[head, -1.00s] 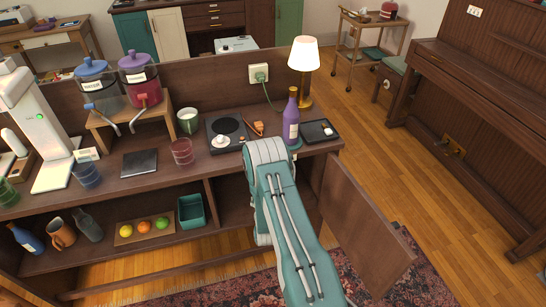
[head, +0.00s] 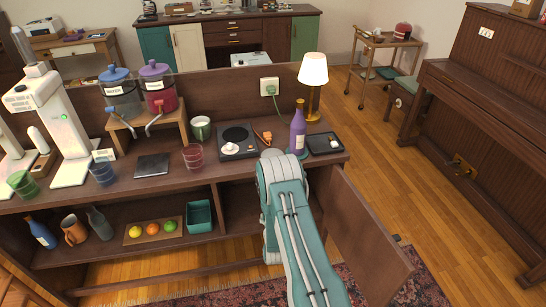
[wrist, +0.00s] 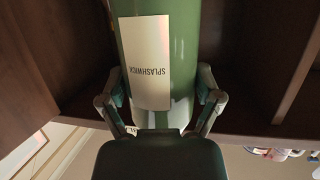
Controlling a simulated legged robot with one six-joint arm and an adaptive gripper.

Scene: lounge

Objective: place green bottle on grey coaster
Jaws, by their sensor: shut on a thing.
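A green bottle (wrist: 186,30) with a white label reading SPLASHWICK fills the middle of the wrist view, its label upside down there. My gripper (wrist: 160,85) is shut on it, one finger on each side. In the head view my gripper and the bottle are hidden behind my own arm, which reaches to the right end of the cabinet. A flat dark grey square (head: 153,165), likely the grey coaster, lies bare on the cabinet top, left of a red glass. The wrist view shows brown wooden panels around the bottle.
A purple bottle (head: 298,130), a black tray (head: 325,144) and a lamp (head: 313,72) stand at the right end of the top. A hot plate (head: 237,141), red glass (head: 193,156) and blue glass (head: 103,173) are near the square. An open cabinet door (head: 365,235) stands right of my arm.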

